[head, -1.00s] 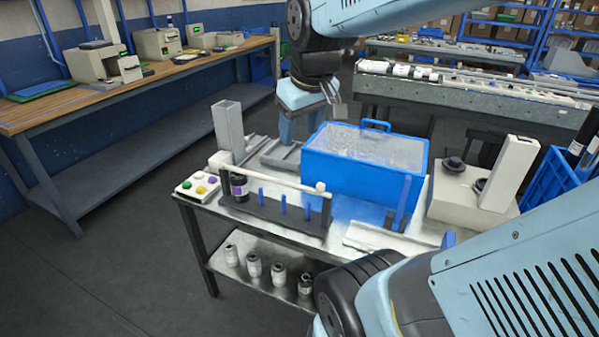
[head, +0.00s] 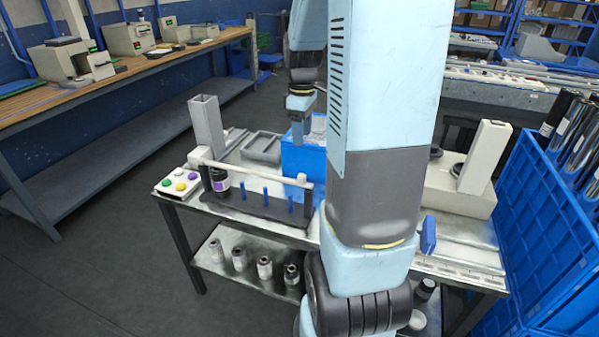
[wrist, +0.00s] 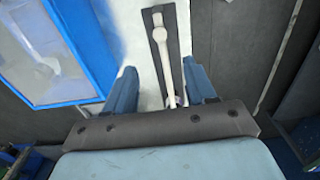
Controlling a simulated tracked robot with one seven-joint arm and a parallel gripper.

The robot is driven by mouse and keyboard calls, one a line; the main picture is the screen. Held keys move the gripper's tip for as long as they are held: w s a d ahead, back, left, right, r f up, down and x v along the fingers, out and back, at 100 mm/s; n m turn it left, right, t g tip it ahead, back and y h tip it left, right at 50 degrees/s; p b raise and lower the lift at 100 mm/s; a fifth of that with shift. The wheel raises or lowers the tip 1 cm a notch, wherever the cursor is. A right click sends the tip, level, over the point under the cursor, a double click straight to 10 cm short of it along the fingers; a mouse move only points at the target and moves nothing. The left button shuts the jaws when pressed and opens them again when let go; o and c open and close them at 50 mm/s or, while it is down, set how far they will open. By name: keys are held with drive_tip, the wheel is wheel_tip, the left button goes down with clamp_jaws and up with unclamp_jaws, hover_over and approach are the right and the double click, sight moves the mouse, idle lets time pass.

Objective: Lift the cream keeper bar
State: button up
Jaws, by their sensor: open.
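The cream keeper bar (head: 250,173) lies across the top of a dark rack (head: 252,209) with blue posts, near the table's front left. In the wrist view the bar (wrist: 163,62) runs lengthwise between my fingers, with a wider cream end at the top. Its lower end is partly hidden behind my gripper's dark palm. My gripper (wrist: 160,88) is open, with one blue finger on each side of the bar's line and nothing held. In the head view my gripper (head: 299,127) points down in front of the blue bin, above and behind the bar's right end.
A dark-capped bottle (head: 219,182) stands at the rack's left end. A button box (head: 180,182) and a grey square post (head: 207,125) are to the left. A blue crate (head: 545,240) is at right.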

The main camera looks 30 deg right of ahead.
sight(302, 175)
wheel_tip(302, 175, down, 14)
drive_tip(key=shift+r, duration=0.2)
idle(0.4)
clamp_jaws()
idle(0.5)
